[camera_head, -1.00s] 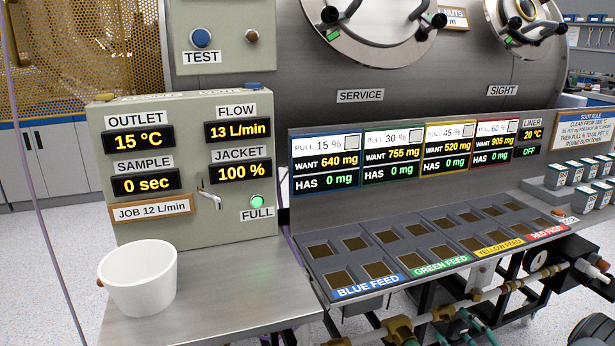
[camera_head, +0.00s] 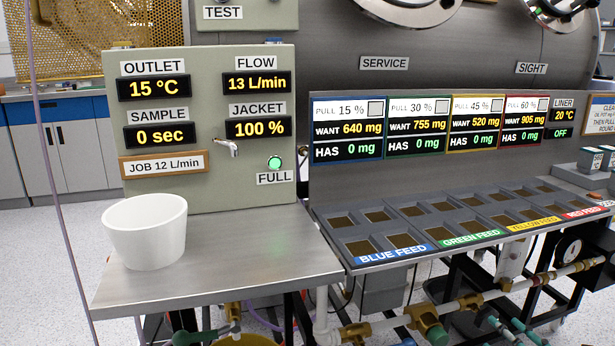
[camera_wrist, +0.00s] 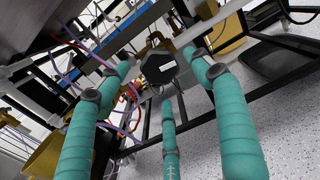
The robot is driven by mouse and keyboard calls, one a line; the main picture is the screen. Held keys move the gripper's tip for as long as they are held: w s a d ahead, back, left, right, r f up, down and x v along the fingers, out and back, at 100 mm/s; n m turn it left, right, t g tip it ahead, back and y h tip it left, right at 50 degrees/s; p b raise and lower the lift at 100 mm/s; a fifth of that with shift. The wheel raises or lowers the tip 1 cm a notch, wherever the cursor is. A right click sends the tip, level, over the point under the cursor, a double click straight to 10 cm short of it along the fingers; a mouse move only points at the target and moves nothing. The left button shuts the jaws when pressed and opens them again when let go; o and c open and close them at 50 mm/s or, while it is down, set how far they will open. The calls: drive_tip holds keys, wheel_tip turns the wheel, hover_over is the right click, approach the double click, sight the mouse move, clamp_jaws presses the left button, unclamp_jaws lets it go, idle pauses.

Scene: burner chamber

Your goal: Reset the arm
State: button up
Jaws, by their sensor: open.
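The head view faces the burner bench. Its control panel (camera_head: 200,190) reads outlet 15 °C, flow 13 L/min, sample 0 sec and jacket 100 %. A green light (camera_head: 274,162) glows above the FULL label.
A white cup (camera_head: 146,232) stands upright on the steel bench (camera_head: 250,262). The feed tray (camera_head: 400,255) has several square openings and coloured labels. Brass valves and pipes (camera_head: 432,326) run below it. Pale floor lies open at the left.

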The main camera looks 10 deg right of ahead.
drive_tip(key=shift+s+d+p, duration=0.2)
drive_tip(key=shift+s+p, duration=0.05)
drive_tip(key=shift+s, duration=0.95)
drive_tip(key=shift+s+d+p, duration=0.15)
drive_tip(key=shift+s+p, duration=0.1)
drive_tip(key=shift+s, duration=0.95)
drive_tip(key=shift+a, duration=0.1)
